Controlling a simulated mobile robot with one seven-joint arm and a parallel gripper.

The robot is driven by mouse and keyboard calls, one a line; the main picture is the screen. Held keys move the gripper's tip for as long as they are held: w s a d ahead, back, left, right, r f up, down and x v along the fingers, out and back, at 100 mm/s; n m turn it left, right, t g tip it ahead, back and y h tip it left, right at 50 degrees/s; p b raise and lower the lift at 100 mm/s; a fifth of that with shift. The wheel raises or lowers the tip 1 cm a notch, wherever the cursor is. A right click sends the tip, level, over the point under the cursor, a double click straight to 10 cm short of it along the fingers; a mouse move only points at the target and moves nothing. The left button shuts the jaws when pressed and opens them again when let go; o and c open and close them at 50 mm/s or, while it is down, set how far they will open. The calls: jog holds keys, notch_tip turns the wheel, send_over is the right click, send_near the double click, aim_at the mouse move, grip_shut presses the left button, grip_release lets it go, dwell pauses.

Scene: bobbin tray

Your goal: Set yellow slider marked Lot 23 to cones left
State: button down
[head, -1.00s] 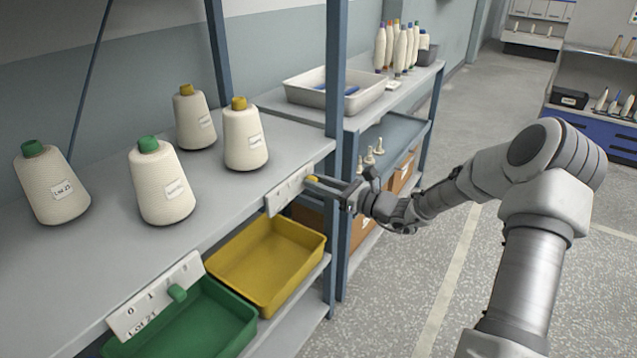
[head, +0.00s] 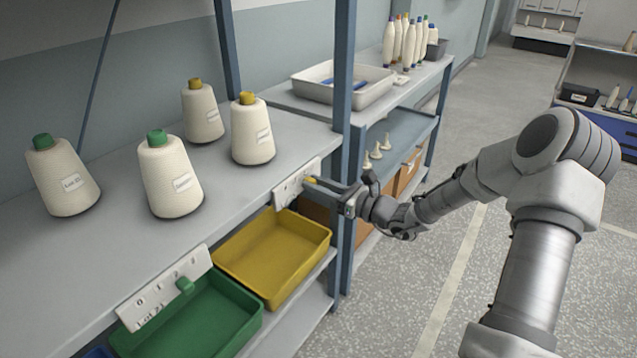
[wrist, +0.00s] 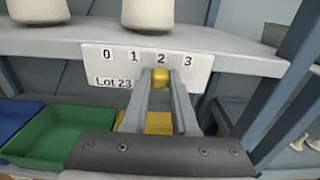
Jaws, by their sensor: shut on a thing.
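The yellow slider (wrist: 160,76) sits under the 2 on the white plate (wrist: 105,66) marked Lot 23, with digits 0 to 3, on the shelf's front edge. My gripper (wrist: 161,84) is shut on the slider; its fingers hide part of it. In the head view the slider (head: 310,181) shows at my fingertips, towards the plate's right end. Two cones with yellow tops, a rear one (head: 202,115) and a front one (head: 252,135), stand upright on the shelf above this plate.
Two green-topped cones (head: 64,180) (head: 170,180) stand further left. A second plate (head: 150,300) has a green slider (head: 185,286). Yellow (head: 325,240) and green (head: 255,318) bins sit below. A blue shelf post (head: 343,150) stands close to my gripper; open floor is right.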

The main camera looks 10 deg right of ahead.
jog(key=c, duration=0.7)
grip_release()
jog(key=shift+d, duration=0.1)
jog(key=p+v, duration=0.2)
jog(key=v, duration=1.5)
jog(key=shift+s+d+r+p, duration=0.1)
jog(key=shift+s+p, duration=0.1)
jog(key=shift+p, duration=0.2)
